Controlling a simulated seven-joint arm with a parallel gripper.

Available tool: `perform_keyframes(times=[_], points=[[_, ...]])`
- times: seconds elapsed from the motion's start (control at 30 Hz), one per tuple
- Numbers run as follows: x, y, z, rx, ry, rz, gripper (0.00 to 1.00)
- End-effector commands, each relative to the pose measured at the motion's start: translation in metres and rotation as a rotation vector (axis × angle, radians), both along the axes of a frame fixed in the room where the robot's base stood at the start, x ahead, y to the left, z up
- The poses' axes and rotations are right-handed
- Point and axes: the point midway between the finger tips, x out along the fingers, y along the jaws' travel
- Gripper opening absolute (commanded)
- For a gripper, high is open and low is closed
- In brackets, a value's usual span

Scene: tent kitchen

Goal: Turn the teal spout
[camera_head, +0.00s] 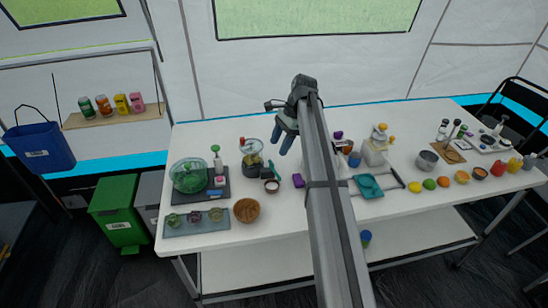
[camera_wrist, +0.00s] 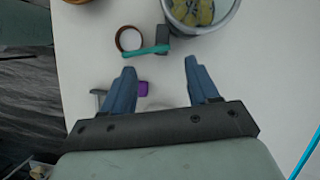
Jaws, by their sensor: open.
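The teal spout (camera_wrist: 148,50) is a thin bar in the wrist view, running from the rim of a small round brown-and-white bowl to a dark block. The block sits beside a clear container (camera_wrist: 203,12) with yellow-green pieces. In the head view the spout (camera_head: 272,168) is a small dark teal piece at the container's (camera_head: 252,160) lower right. My gripper (camera_head: 281,143) is open and empty, blue fingers pointing down above the table's back half. In the wrist view the spout lies just beyond the gap between my fingertips (camera_wrist: 159,66); they look apart from it.
A purple block (camera_head: 298,181) and the small bowl (camera_head: 272,186) stand close to the spout. A green-domed dish (camera_head: 188,175) is to the left, a wooden bowl (camera_head: 246,210) in front. A white appliance (camera_head: 375,150) and teal tray (camera_head: 369,187) are right of my arm.

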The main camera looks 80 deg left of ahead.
Motion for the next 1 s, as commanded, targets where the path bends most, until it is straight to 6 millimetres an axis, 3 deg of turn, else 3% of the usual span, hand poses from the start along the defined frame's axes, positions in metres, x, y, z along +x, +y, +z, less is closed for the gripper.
perform_keyframes(times=[0.2,0.4,0.83,1.0], points=[[-0.014,-0.005,-0.033,-0.002,0.000,0.001,0.60],[-0.020,-0.006,-0.051,0.000,0.000,-0.001,0.60],[-0.023,-0.006,-0.058,0.000,-0.001,-0.001,0.60],[-0.023,-0.006,-0.058,0.000,-0.001,-0.001,0.45]])
